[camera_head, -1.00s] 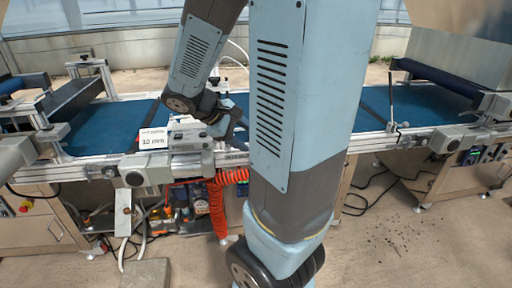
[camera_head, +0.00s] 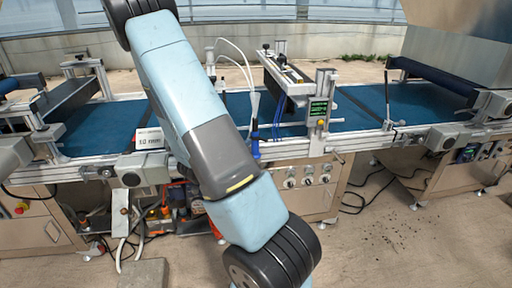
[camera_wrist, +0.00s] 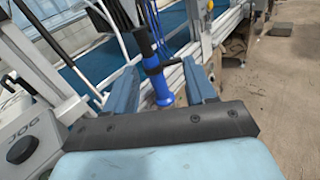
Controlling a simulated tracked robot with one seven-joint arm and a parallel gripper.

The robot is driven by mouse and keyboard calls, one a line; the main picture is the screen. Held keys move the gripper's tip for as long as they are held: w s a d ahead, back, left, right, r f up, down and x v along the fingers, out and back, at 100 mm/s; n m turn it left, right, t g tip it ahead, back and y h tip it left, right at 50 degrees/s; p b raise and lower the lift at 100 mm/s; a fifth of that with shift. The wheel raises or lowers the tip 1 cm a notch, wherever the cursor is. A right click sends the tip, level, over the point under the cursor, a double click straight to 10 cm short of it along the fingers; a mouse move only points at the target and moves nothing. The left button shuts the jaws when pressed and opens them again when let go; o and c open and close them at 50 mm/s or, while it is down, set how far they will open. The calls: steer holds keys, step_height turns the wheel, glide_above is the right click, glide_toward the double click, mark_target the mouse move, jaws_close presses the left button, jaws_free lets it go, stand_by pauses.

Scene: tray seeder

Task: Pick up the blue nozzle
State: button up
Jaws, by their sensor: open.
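The blue nozzle (camera_head: 255,146) hangs upright at the front edge of the conveyor line in the head view, below a white hose. In the wrist view the nozzle (camera_wrist: 161,88) is a blue tube with a black upper part and a side stub. My gripper (camera_wrist: 163,75) is open, with one blue-grey finger on each side of the nozzle in the picture. No contact between fingers and nozzle shows, and I cannot tell how deep it sits between them. In the head view my gripper is not visible.
A blue conveyor belt (camera_head: 364,108) runs behind the nozzle. A seeder frame with a small green display (camera_head: 318,108) stands right of it. In the wrist view a grey panel marked JOG (camera_wrist: 35,133) is close at left.

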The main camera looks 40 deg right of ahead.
mark_target(254, 131)
steer(key=w+d+f, duration=0.1)
steer(key=w+d, duration=0.1)
steer(key=d, duration=0.2)
steer(key=w+d+n+t, duration=0.1)
steer(key=d, duration=0.4)
steer(key=w+d+f+n, duration=0.1)
steer(key=w+d, duration=0.1)
steer(key=d, duration=0.2)
steer(key=shift+w+d+f+t, duration=0.15)
steer(key=shift+w+f+t, duration=0.15)
steer(key=shift+f+t, duration=0.1)
steer(key=shift+c, duration=0.4)
jaws_close()
steer(key=shift+s, duration=0.1)
